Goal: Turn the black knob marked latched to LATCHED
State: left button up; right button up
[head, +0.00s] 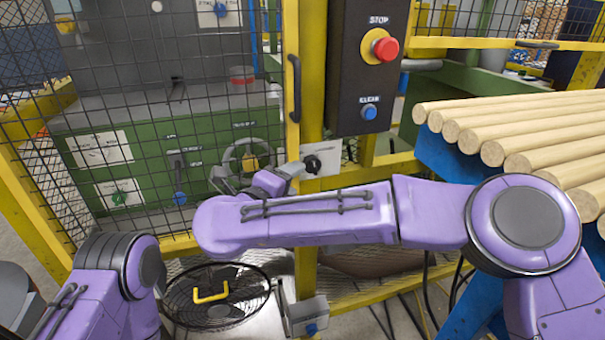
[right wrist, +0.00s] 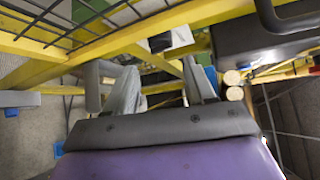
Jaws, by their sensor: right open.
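The black knob (head: 312,163) sits on a pale plate (head: 328,157) on the yellow post, below the control box. I cannot read its marking or tell its setting. In the right wrist view the knob (right wrist: 160,42) shows dark beside a white patch, beyond the fingers. My right gripper (head: 280,172) is close to the left of the knob in the head view, partly hidden by my forearm. In the right wrist view its two grey fingers (right wrist: 162,85) stand apart with nothing between them. My left gripper is out of view; only its purple arm shows at lower left.
The dark control box (head: 350,85) with a red stop button (head: 385,49) and a blue clear button (head: 370,112) hangs above the knob. A mesh gate (head: 150,120) with a black handle (head: 295,88) is left. Wooden rods (head: 520,130) lie at right.

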jog(key=shift+v, duration=1.1)
